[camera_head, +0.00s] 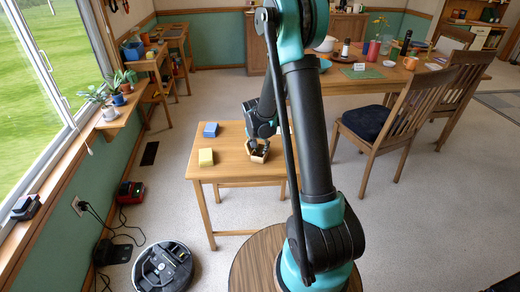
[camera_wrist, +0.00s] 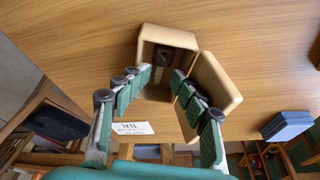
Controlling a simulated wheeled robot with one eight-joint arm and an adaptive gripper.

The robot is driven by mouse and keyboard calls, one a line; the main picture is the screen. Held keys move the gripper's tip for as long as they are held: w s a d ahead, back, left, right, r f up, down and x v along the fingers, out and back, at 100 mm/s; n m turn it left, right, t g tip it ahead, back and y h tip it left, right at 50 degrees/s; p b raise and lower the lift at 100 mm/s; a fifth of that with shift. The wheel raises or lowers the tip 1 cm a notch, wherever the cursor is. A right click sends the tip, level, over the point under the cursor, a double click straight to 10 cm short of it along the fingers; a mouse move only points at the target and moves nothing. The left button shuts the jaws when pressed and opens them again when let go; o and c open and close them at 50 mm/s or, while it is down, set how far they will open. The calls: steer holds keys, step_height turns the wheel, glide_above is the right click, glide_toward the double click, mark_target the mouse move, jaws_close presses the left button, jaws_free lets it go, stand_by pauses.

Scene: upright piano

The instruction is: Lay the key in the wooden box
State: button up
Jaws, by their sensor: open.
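The small wooden box (camera_head: 259,157) stands on the light wooden table. The wrist view looks into the open box (camera_wrist: 146,50), with a tan panel (camera_wrist: 219,82) tilted beside it that looks like its lid. A dark, rounded thing (camera_wrist: 165,58) shows inside the box; I cannot tell whether it is the key. My gripper (camera_head: 256,145) is right above the box. In the wrist view my gripper (camera_wrist: 163,82) has its fingers spread apart at the box's near side, with nothing held between them. No clear key shape shows elsewhere.
A white card (camera_wrist: 132,128) shows near the fingers. A robot vacuum (camera_head: 162,267) is on the floor at left. Chairs (camera_head: 385,125) and a dining table stand at right.

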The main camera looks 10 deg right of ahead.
steer(key=v, duration=1.2)
stand_by(0.6)
steer(key=s+d+f+n, duration=0.1)
steer(key=s+d+n, duration=0.2)
steer(key=s, duration=1)
steer(key=s+d+f+n+t+y, duration=0.1)
steer(key=s+d+n, duration=0.1)
steer(key=s, duration=1.1)
steer(key=shift+s+d+n+y, duration=0.15)
steer(key=shift+d+n+y, duration=0.2)
steer(key=shift+d, duration=0.3)
steer(key=shift+f, duration=0.1)
